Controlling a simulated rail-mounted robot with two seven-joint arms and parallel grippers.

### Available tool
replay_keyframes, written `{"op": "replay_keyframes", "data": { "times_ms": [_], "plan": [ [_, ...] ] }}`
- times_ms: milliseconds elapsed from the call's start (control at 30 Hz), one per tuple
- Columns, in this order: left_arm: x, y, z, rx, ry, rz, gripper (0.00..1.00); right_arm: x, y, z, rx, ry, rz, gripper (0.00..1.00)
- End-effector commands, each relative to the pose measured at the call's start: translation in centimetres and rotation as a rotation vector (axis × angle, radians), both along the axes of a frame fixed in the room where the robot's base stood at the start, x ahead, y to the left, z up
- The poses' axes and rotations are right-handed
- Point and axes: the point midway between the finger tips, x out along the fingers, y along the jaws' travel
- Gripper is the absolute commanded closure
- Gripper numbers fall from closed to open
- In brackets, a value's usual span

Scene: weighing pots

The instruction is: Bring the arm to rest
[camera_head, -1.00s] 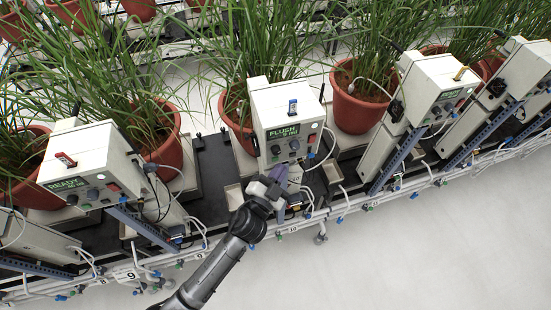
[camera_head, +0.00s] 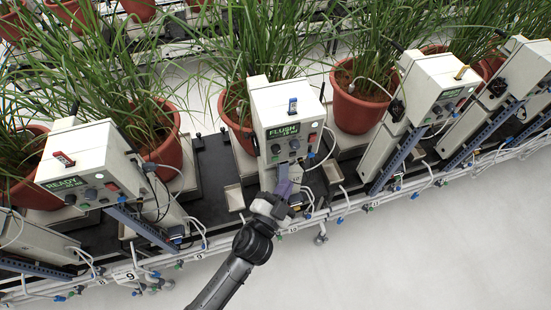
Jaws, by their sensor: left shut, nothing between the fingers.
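My left arm comes in from the bottom edge. Its dark gripper (camera_head: 284,198) is in front of the lower part of the middle control box's stand, just below that box. The fingers are small and partly hard to make out against the purple-grey strut (camera_head: 284,175) behind them; the gripper looks shut and holds nothing visible. I cannot tell whether it touches the strut. The middle control box (camera_head: 285,112) is pale, with a green display reading FLUSH, knobs and a red switch. My right gripper is not in view.
A left control box (camera_head: 80,165) reads READY. More boxes (camera_head: 430,85) stand on slanted struts at the right. Potted grasses (camera_head: 357,105) stand behind on a dark bench. White pipes with blue valves (camera_head: 320,215) run along the bench front. The pale floor (camera_head: 430,260) is clear.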

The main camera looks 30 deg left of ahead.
Motion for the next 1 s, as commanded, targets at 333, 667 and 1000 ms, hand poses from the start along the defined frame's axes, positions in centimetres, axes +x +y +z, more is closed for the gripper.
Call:
{"op": "replay_keyframes", "data": {
  "times_ms": [333,667,1000],
  "plan": [
    [0.0,0.0,0.0,0.000,0.000,0.000,1.00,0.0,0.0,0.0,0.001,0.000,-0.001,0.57],
    [0.0,0.0,0.0,0.001,0.000,0.000,1.00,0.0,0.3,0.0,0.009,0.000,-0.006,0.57],
    [-0.3,3.7,-4.0,-0.051,0.282,0.225,1.00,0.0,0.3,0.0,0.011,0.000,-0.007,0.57]
  ]
}}
